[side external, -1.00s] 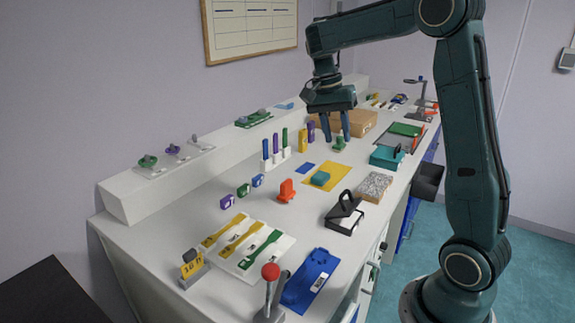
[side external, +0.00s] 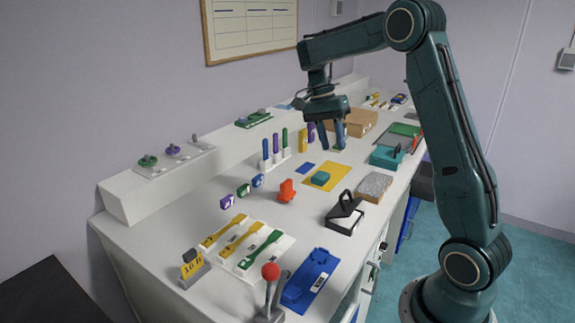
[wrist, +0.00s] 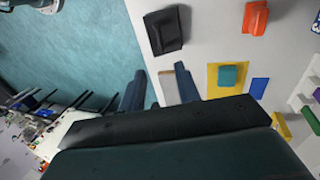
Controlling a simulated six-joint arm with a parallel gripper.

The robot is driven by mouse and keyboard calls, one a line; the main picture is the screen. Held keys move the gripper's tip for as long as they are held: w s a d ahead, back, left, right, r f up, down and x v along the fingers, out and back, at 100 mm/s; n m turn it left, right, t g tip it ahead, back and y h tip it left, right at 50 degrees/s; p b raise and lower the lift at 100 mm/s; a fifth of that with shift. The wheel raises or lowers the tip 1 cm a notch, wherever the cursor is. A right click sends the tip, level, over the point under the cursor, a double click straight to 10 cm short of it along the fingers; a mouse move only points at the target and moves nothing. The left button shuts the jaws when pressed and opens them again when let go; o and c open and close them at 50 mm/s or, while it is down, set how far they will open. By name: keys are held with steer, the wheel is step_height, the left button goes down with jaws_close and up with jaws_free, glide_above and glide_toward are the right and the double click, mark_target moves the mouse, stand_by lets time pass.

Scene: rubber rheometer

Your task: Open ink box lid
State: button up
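A black box with a black looped handle on its lid and a pale front (side external: 345,214) stands near the front edge of the bench; it looks like the ink box. Its lid appears shut. It shows from above at the top of the wrist view (wrist: 165,30). My gripper (side external: 332,148) points down over the back part of the bench, beyond the yellow sheet and well away from the black box. In the wrist view its two fingers (wrist: 161,70) are apart with nothing held between them.
A teal box with a dark handle (side external: 387,158) and a speckled block (side external: 373,187) stand right of the yellow sheet (side external: 340,170) with its teal block (side external: 320,178). An orange stamp-like piece (side external: 286,190) stands left of the black box. A red-knobbed lever (side external: 270,272) rises at the front.

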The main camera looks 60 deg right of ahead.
glide_above(339, 208)
steer(key=shift+f, duration=6.2)
jaws_close()
